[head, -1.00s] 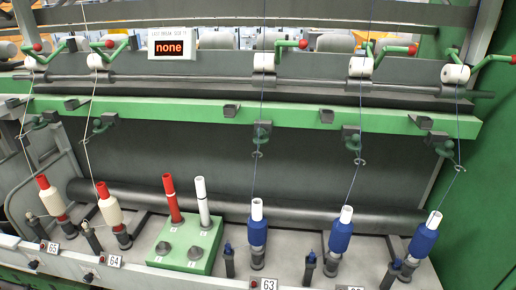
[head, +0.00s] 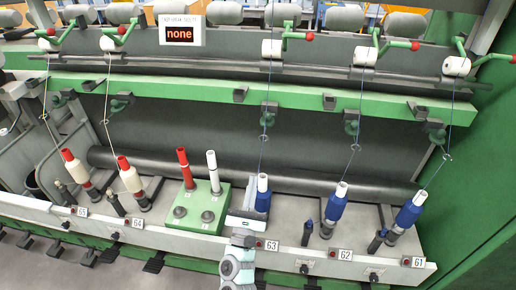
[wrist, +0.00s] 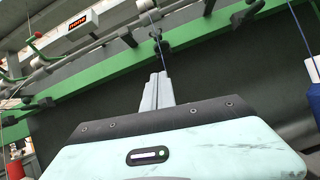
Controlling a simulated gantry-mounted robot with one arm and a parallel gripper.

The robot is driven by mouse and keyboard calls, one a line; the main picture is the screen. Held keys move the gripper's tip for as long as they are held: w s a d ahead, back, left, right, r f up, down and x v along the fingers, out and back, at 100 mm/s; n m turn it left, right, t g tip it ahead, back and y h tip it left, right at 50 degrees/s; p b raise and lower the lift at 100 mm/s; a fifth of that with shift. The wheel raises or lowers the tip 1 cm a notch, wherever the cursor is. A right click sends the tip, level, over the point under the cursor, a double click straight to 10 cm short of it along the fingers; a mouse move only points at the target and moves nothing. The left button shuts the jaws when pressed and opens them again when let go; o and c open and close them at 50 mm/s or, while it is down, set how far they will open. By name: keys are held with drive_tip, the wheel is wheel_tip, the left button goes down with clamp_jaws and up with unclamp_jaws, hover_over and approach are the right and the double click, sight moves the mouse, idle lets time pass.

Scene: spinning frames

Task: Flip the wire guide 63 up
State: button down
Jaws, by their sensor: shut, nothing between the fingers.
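The wire guide 63 (head: 267,114) is a green bracket under the green rail in the head view. A small ring (head: 264,138) hangs below it with the thread passing down. In the wrist view the guide (wrist: 162,47) shows dark, just beyond my fingertips. My gripper (head: 249,186) is shut and empty, beside the blue bobbin (head: 263,200) above label 63 (head: 266,245) in the head view. In the wrist view its fingers (wrist: 160,76) are together and point up toward the guide. Whether they touch it cannot be told.
Blue bobbins (head: 333,208) and (head: 409,212) stand at right, with threads running up. A green block (head: 201,212) with a red and a white tube stands left of my gripper. The green rail (head: 190,91) crosses above. A sign (head: 180,31) reads "none".

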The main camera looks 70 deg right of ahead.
approach(266, 123)
drive_tip(key=shift+w+d+f, duration=0.35)
drive_tip(key=shift+d+f, duration=0.15)
drive_tip(key=shift+f, duration=0.05)
drive_tip(key=shift+w+d+f, duration=0.35)
drive_tip(key=shift+d+f, duration=0.15)
drive_tip(key=shift+f, duration=0.1)
drive_tip(key=shift+s+a+r+p, duration=0.15)
drive_tip(key=shift+r+p, duration=0.1)
drive_tip(key=shift+r, duration=0.4)
drive_tip(key=shift+s+a+r+p, duration=0.1)
drive_tip(key=shift+s+r+p, duration=0.1)
drive_tip(key=shift+r, duration=0.5)
drive_tip(key=shift+s+a+r+p, duration=0.1)
drive_tip(key=shift+r+p, duration=0.15)
drive_tip(key=shift+r, duration=0.4)
